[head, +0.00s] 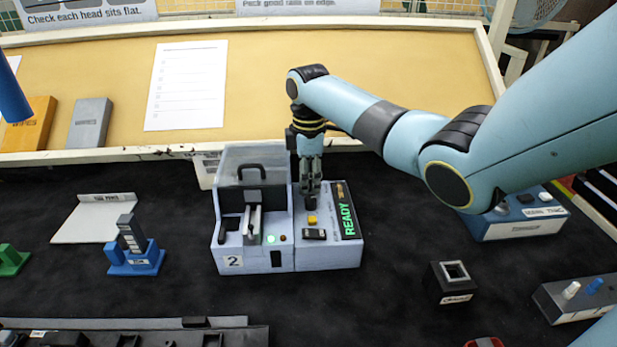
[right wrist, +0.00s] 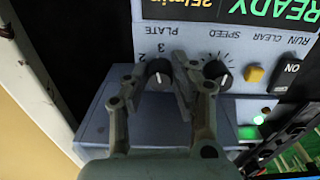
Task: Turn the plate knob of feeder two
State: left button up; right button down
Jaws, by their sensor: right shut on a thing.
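Feeder two (head: 233,262) is a pale grey-blue machine marked 2, in the middle of the dark table in the head view. Its control panel has a lit READY display, which also shows upside down in the right wrist view (right wrist: 280,12). The plate knob (right wrist: 159,73) is black with a white pointer mark, below the PLATE lettering in the right wrist view. My right gripper (head: 311,199) reaches down onto the panel. In the right wrist view its fingers (right wrist: 157,84) stand either side of the plate knob, shut on it. The gripper hides this knob in the head view. My left gripper is out of view.
The speed knob (right wrist: 217,74) sits close beside one right finger. A yellow clear button (right wrist: 254,76) and a black ON switch (right wrist: 286,76) lie beyond. A black square block (head: 453,283) and a blue stand (head: 136,258) are on the table. Table space in front of the feeder is clear.

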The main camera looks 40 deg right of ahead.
jog(key=shift+r+m+p, duration=0.25)
jog(key=shift+m+p, duration=0.65)
jog(key=shift+p, duration=0.1)
jog(key=shift+f+m, duration=0.2)
jog(key=shift+m, duration=0.2)
jog(key=c, duration=1.1)
grip_release()
notch_tip(320, 180, up, 12)
jog(key=shift+f, duration=0.1)
